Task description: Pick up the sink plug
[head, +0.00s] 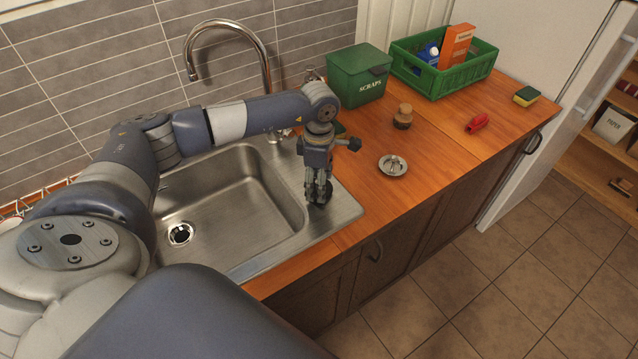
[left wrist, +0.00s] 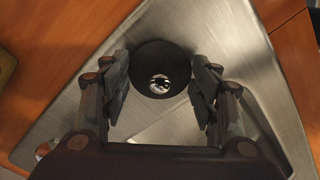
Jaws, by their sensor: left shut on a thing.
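The sink plug is a dark round disc with a shiny metal knob. In the left wrist view the plug (left wrist: 160,62) sits between the two fingers of my left gripper (left wrist: 163,90). In the head view my left gripper (head: 319,192) points down over the steel rim at the right of the sink (head: 335,222). It is shut on the plug, which is mostly hidden there behind the fingers. I cannot tell whether the plug touches the steel. My right gripper is in neither view.
The empty basin (head: 225,205) lies left of the gripper, with a tap (head: 265,60) behind. On the counter are a metal strainer (head: 393,165), a wooden-topped object (head: 403,116), a red clip-like item (head: 477,122), a green scraps bin (head: 358,80), a green crate (head: 440,85) and a sponge (head: 526,96).

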